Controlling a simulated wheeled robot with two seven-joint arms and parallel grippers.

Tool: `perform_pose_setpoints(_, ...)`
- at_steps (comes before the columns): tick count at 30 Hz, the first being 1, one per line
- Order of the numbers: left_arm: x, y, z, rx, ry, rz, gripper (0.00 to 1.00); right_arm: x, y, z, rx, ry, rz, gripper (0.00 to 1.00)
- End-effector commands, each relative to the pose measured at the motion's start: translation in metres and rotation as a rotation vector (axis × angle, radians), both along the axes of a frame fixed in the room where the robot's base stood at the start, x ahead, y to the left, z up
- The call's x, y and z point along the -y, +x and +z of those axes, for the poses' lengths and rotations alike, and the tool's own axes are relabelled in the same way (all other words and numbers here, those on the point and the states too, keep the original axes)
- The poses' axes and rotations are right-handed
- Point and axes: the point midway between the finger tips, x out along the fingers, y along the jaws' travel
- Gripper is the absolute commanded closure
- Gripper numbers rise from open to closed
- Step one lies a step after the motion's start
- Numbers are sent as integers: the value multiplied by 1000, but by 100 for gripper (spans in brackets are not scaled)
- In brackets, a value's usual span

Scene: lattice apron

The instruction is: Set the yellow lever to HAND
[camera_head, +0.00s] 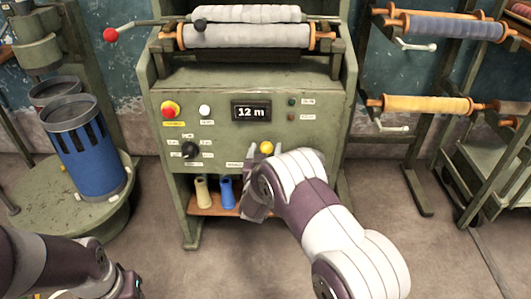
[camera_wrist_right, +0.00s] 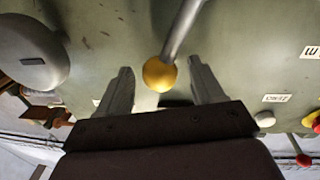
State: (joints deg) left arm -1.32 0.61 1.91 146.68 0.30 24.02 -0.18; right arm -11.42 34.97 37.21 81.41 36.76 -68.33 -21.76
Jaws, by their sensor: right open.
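The yellow lever's round knob (camera_head: 266,147) shows at the lower middle of the green machine's front panel. In the right wrist view the yellow knob (camera_wrist_right: 158,76) sits on a metal rod that enters from the top. My right gripper (camera_head: 262,155) is at the knob, partly hidden by its own wrist. In the right wrist view my right gripper (camera_wrist_right: 160,66) is open, with one finger on each side of the knob and gaps visible. A white label (camera_head: 235,164) lies left of the lever; its text is too small to read. My left arm shows at lower left, its fingers out of sight.
The panel bears a red button (camera_head: 170,109), a white button (camera_head: 205,110), a black selector knob (camera_head: 190,149) and a display (camera_head: 251,111) reading 12 m. Yarn cones (camera_head: 227,193) stand on a shelf below. A blue canister (camera_head: 90,160) stands left; a roll rack (camera_head: 427,104) stands right.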

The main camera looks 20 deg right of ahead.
Motion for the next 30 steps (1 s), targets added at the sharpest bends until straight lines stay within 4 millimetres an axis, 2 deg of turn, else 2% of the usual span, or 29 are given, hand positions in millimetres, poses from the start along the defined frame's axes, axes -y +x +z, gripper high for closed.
perform_pose_setpoints(1,0,0,0,0,0,0,57,0,0,0,0,0,0,33)
perform_pose_setpoints(7,0,0,0,0,0,0,57,0,0,0,0,0,0,98)
perform_pose_setpoints(19,0,0,8,0,0,0,57,-6,1,4,-20,-63,1,100)
perform_pose_setpoints(30,0,0,32,0,0,0,57,-34,9,10,-101,-342,3,100)
